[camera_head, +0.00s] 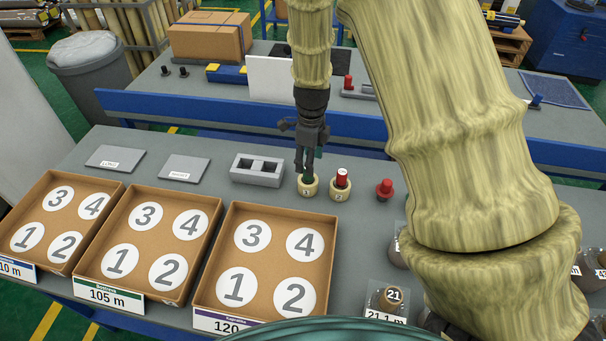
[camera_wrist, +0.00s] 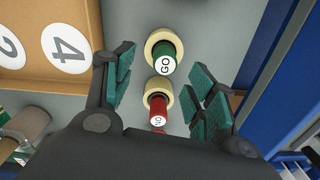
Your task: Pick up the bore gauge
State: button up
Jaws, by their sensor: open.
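A green-topped gauge (camera_head: 308,179) marked GO stands in a cream ring labelled 1 on the grey table; its green end (camera_wrist: 165,62) also shows in the wrist view. A red-topped gauge (camera_head: 342,178) stands in the ring labelled 2, and its red end shows in the wrist view (camera_wrist: 158,103). My gripper (camera_head: 307,164) is open and empty, pointing down over the green-topped gauge. In the wrist view its fingers are spread to either side of the gauges. I cannot tell whether either finger touches. The lower bodies of the gauges are hidden in the rings.
A small red piece (camera_head: 385,188) stands to the right. A grey two-pocket block (camera_head: 257,170) stands just left of ring 1. Cardboard trays (camera_head: 265,211) with numbered circles fill the front left. Flat grey plates (camera_head: 184,168) lie behind them. A blue rail (camera_head: 200,108) runs behind the table.

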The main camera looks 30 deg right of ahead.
aim_at(310, 180)
jog(key=shift+s+d+f, duration=0.1)
jog(key=shift+s+f, duration=0.1)
jog(key=shift+s, duration=0.25)
jog(key=shift+s+r, duration=0.2)
jog(key=shift+s, duration=0.1)
jog(key=w+f+p, duration=0.1)
jog(key=f, duration=0.1)
jog(key=w+f, duration=0.2)
jog(key=shift+f+p, duration=0.1)
jog(key=shift+p, duration=0.25)
jog(key=shift+s+d+f, duration=0.1)
jog(key=shift+s+f, duration=0.05)
jog(key=shift+f, duration=0.2)
jog(key=shift+s+f+p, duration=0.35)
jog(key=shift+s+f, duration=0.05)
jog(key=shift+s, duration=0.15)
jog(key=shift+f, duration=0.15)
jog(key=shift+w+f, duration=0.4)
jog(key=shift+f, duration=0.15)
jog(key=shift+s+r, duration=0.1)
jog(key=shift+r, duration=0.1)
jog(key=shift+c, duration=0.6)
jog(key=shift+s+r, duration=0.1)
jog(key=shift+s, duration=0.05)
jog(key=c, duration=0.4)
grip_shut()
